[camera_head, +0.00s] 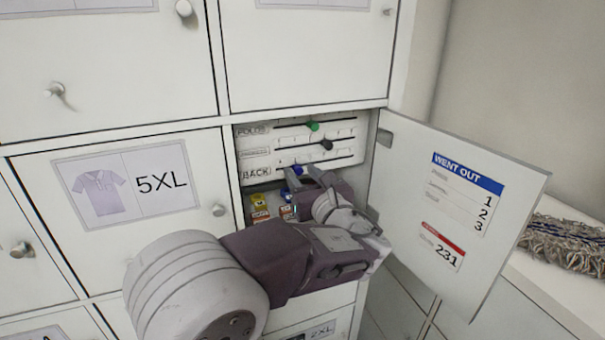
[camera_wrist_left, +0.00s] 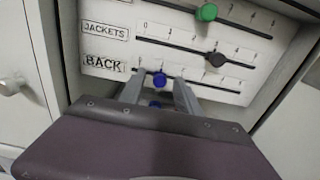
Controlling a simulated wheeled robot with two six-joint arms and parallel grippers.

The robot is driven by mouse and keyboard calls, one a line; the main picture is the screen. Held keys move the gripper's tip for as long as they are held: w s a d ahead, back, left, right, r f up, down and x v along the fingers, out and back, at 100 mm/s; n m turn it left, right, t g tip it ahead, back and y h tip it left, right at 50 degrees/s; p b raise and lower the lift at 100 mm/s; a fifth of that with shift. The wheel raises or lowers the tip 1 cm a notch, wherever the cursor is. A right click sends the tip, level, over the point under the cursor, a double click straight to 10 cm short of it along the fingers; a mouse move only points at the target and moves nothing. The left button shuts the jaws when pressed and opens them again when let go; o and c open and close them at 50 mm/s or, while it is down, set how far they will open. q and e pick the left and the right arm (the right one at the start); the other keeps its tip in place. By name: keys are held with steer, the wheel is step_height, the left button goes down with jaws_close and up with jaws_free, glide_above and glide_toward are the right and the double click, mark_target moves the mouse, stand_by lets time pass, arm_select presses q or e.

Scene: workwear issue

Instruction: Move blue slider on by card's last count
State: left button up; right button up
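The blue slider (camera_wrist_left: 160,79) sits near the left end of the bottom slot, labelled BACK, on the white slider panel (camera_wrist_left: 120,50). A bit of it also shows in the head view (camera_head: 298,170). My left gripper (camera_wrist_left: 158,92) reaches the panel with its fingers apart on either side of the blue knob, with gaps visible. In the head view the left gripper (camera_head: 304,178) partly hides the bottom row. The WENT OUT card (camera_head: 464,192) on the open door lists 1, 2 and 3 from top to bottom. My right gripper is not in view.
A green slider (camera_head: 313,126) and a black slider (camera_head: 326,144) sit on the rows above. The open door (camera_head: 400,170) stands right of the compartment and carries a red-headed card (camera_head: 442,246) reading 231. Small boxes (camera_head: 260,208) lie below the panel.

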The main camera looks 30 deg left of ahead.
arm_select(q)
jaws_close()
stand_by(1.4)
